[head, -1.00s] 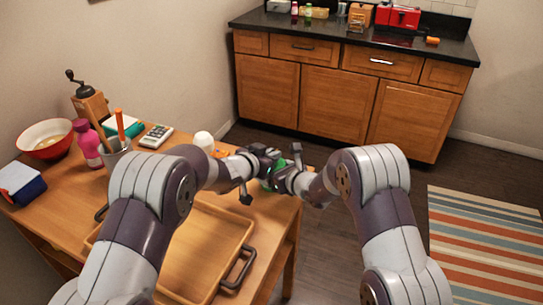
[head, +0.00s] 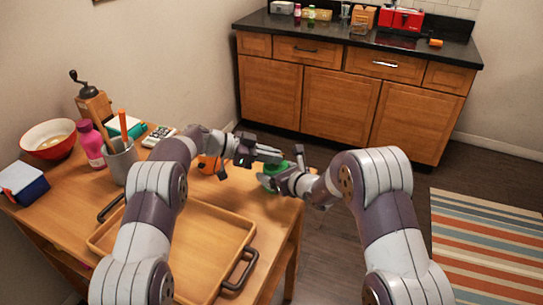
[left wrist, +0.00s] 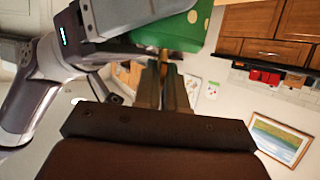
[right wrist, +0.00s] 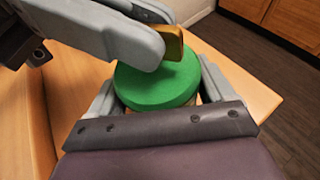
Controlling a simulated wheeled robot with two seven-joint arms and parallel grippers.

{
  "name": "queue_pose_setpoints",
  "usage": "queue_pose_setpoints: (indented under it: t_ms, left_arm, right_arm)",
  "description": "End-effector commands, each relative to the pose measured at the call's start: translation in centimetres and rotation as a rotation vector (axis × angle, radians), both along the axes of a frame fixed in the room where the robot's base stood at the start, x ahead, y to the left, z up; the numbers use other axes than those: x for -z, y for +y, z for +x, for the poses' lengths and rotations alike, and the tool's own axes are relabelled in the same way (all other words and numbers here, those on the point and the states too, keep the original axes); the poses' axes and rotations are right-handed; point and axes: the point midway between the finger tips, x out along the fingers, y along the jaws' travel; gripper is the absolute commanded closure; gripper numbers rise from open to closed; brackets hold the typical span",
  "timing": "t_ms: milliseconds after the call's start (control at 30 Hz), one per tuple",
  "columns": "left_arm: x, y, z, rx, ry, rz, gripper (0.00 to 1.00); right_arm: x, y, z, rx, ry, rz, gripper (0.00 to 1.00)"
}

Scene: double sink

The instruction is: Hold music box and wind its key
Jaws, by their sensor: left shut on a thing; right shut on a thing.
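The music box (head: 270,180) is a round green thing over the table's right end; its top fills the middle of the right wrist view (right wrist: 155,85). My right gripper (head: 285,180) is shut on its sides, one finger on either side in the right wrist view. A gold key (right wrist: 173,43) stands at the top of the box. My left gripper (head: 278,156) comes in from the left and is shut on the key. In the left wrist view its fingers (left wrist: 167,85) point up towards the green box (left wrist: 185,28). The grippers hide much of the box in the head view.
The wooden table holds a tray (head: 243,235) with dark handles, a utensil cup (head: 121,160), a pink bottle (head: 91,145), a red bowl (head: 48,140) and a grinder (head: 92,103). An orange thing (head: 210,164) lies near my left forearm. Open floor lies to the right.

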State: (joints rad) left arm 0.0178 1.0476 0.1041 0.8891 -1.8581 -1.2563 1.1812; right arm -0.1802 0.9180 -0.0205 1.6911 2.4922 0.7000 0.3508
Motion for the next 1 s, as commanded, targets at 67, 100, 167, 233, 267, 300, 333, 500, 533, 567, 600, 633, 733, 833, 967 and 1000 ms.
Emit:
queue_pose_setpoints:
  t_ms: [67, 100, 167, 233, 267, 300, 333, 500, 533, 567, 600, 633, 733, 833, 967, 1000]
  left_arm:
    - [-0.33, -0.07, 0.19, 0.027, -0.008, -0.004, 1.0]
    - [-0.35, -0.07, 0.19, 0.039, -0.008, -0.003, 1.0]
    - [-0.34, -0.06, 0.15, 0.055, -0.008, -0.003, 1.0]
    - [-0.32, -0.04, 0.14, 0.068, -0.007, -0.002, 1.0]
    - [-0.31, -0.03, 0.12, 0.072, -0.007, -0.001, 1.0]
    - [-0.34, -0.02, 0.1, 0.078, -0.007, -0.001, 1.0]
    - [-0.36, -0.02, 0.1, 0.08, -0.007, 0.0, 1.0]
    - [-0.33, -0.03, 0.06, 0.086, -0.007, 0.001, 1.0]
    - [-0.33, -0.03, 0.06, 0.087, -0.006, 0.001, 1.0]
    - [-0.33, -0.03, 0.06, 0.087, -0.006, 0.001, 1.0]
    - [-0.33, -0.03, 0.06, 0.086, -0.007, 0.0, 1.0]
    - [-0.33, -0.03, 0.05, 0.086, -0.007, 0.0, 1.0]
    - [-0.33, -0.03, 0.05, 0.086, -0.007, 0.0, 1.0]
    - [-0.3, -0.02, 0.04, 0.086, -0.006, 0.001, 0.68]
    - [-0.18, 0.01, 0.04, 0.085, -0.004, 0.002, 0.68]
    - [-0.15, 0.01, 0.03, 0.085, -0.004, 0.002, 0.68]
  right_arm:
    - [0.32, 0.11, -0.2, -0.004, 0.006, -0.004, 0.53]
    - [0.33, 0.12, -0.21, -0.004, 0.006, -0.004, 0.53]
    - [0.33, 0.13, -0.22, -0.005, 0.007, -0.005, 0.53]
    - [0.35, 0.13, -0.21, -0.005, 0.007, -0.005, 0.53]
    - [0.35, 0.13, -0.21, -0.005, 0.007, -0.005, 0.52]
    - [0.35, 0.13, -0.21, -0.005, 0.007, -0.005, 0.52]
    - [0.36, 0.13, -0.22, -0.005, 0.007, -0.005, 0.52]
    - [0.37, 0.11, -0.21, -0.004, 0.007, -0.005, 0.52]
    - [0.37, 0.11, -0.21, -0.004, 0.007, -0.005, 0.53]
    - [0.37, 0.1, -0.2, -0.004, 0.007, -0.005, 0.53]
    - [0.38, 0.1, -0.21, -0.004, 0.007, -0.005, 0.53]
    - [0.38, 0.09, -0.2, -0.004, 0.008, -0.005, 0.53]
    - [0.37, 0.08, -0.2, -0.003, 0.007, -0.005, 0.53]
    - [0.38, 0.07, -0.2, -0.003, 0.007, -0.005, 0.53]
    - [0.36, 0.05, -0.18, -0.003, 0.007, -0.004, 0.53]
    - [0.35, 0.05, -0.17, -0.003, 0.007, -0.004, 0.53]
